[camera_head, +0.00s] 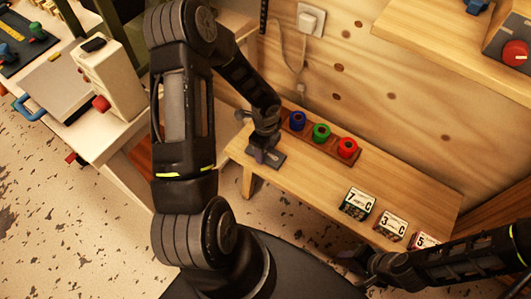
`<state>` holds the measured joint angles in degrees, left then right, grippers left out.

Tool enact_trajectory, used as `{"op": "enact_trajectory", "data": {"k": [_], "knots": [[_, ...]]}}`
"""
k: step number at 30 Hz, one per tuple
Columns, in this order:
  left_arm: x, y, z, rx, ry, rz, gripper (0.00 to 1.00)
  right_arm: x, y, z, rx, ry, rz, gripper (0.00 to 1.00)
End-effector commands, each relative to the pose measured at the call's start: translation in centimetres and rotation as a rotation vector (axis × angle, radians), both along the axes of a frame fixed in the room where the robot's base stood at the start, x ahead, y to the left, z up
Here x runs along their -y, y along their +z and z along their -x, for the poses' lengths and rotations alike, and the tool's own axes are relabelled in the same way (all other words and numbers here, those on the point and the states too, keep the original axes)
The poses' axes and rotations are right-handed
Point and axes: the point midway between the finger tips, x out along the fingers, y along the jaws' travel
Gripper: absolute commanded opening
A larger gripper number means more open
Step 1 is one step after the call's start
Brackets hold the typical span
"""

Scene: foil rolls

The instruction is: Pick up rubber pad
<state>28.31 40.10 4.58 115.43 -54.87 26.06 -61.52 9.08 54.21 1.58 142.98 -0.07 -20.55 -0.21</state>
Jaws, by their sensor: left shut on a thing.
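My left gripper (263,148) points down at the left end of the wooden bench. It is shut on a small dark grey flat piece, the rubber pad (275,158), at the bench's left end. The pad is partly covered by the gripper, and I cannot tell whether it touches the bench top. My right gripper (364,268) is at the lower right, in front of the bench. Its fingers are dark and too small to tell whether they are open.
Blue (298,121), green (321,132) and red (347,148) rolls stand in a brown rack (333,151) along the wall. Labelled boxes (357,203) stand at the bench's right. The bench middle (310,180) is clear. A white machine (108,72) stands on the left table.

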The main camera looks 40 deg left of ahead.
Motion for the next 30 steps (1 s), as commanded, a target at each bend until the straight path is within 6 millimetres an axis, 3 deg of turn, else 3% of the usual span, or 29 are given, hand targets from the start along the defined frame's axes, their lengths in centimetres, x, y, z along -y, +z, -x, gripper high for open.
{"op": "enact_trajectory", "data": {"k": [14,23,30], "knots": [[0.0,0.0,0.0,0.000,0.000,0.000,0.10,0.0,0.0,0.0,0.000,0.000,0.000,0.36],[0.0,0.4,0.0,0.001,0.000,0.000,0.10,0.0,0.1,0.0,0.000,0.000,0.000,0.36],[-0.1,3.6,-0.1,0.004,0.001,-0.001,0.10,0.0,1.1,0.0,0.000,0.000,0.000,0.36]]}}
